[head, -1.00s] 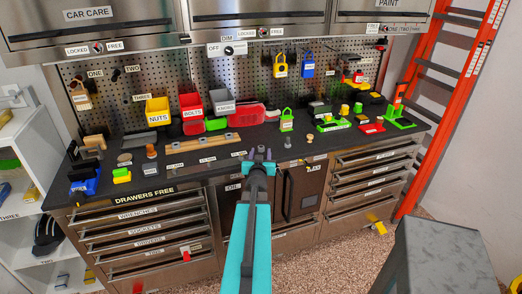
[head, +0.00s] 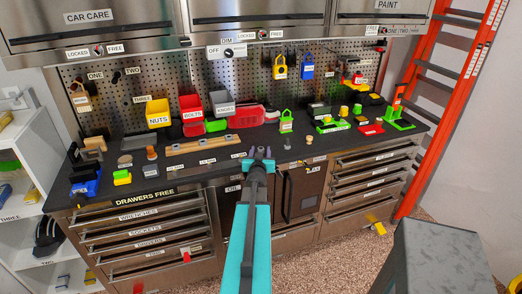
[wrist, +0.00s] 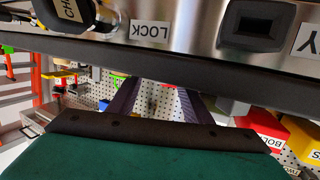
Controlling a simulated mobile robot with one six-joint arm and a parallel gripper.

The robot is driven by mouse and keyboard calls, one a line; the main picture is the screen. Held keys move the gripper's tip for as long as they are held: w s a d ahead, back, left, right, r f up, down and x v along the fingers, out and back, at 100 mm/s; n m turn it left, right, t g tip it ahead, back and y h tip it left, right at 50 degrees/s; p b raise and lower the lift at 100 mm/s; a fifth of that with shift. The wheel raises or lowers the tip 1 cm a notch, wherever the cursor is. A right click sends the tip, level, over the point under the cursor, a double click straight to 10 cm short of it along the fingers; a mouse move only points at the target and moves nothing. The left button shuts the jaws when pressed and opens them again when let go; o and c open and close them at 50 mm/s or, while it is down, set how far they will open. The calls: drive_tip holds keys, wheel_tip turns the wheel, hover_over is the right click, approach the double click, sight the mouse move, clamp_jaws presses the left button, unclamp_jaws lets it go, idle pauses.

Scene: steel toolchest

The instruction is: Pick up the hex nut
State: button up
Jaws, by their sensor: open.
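My gripper (head: 262,153) is open and empty at the end of my teal arm, over the front edge of the dark bench top in the head view. In the wrist view its two dark fingers (wrist: 160,98) stand apart, with pegboard showing between them. I cannot make out a hex nut for certain in either view. A yellow bin labelled NUTS (head: 158,113) stands at the back left of the bench, and its contents are not clear. Part of it also shows at the right edge of the wrist view (wrist: 300,138).
A red BOLTS bin (head: 192,111) and a grey bin (head: 222,103) are beside the NUTS bin. A wooden rail (head: 205,143) lies in front. A green padlock (head: 286,123) and green fixtures (head: 331,125) stand farther right. Cabinets (head: 260,18) overhang the bench.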

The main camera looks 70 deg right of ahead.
drive_tip(key=shift+x, duration=1.35)
drive_tip(key=shift+c, duration=0.2)
clamp_jaws()
